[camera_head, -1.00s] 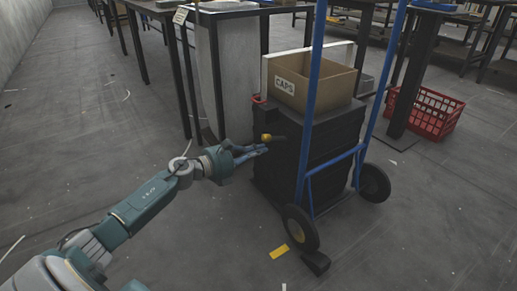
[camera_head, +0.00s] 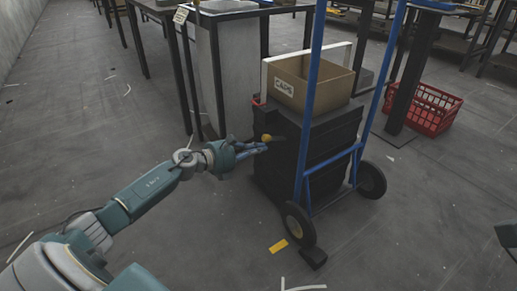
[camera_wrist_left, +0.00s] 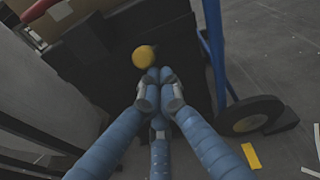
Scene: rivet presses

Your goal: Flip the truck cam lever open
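The truck is a blue-framed hand truck (camera_head: 308,110) with black wheels, carrying a dark stack (camera_head: 330,150). The cam lever shows as a yellow ball knob (camera_head: 266,138) on a short dark arm at the stack's left side. In the left wrist view the knob (camera_wrist_left: 144,57) is just above and left of my fingertips. My left gripper (camera_head: 264,147) reaches in from the left, just below the knob. In the wrist view its blue fingers (camera_wrist_left: 159,78) are drawn together with nothing visible between them. Whether a fingertip touches the knob cannot be told. My right gripper is not in view.
An open cardboard box (camera_head: 308,84) labelled CAPS sits on the stack. A table with a pale panel (camera_head: 234,75) stands behind left. A red basket (camera_head: 430,112) is at the right. The truck's wheel (camera_head: 298,225) and a yellow floor mark (camera_head: 278,246) are in front. Floor at left is open.

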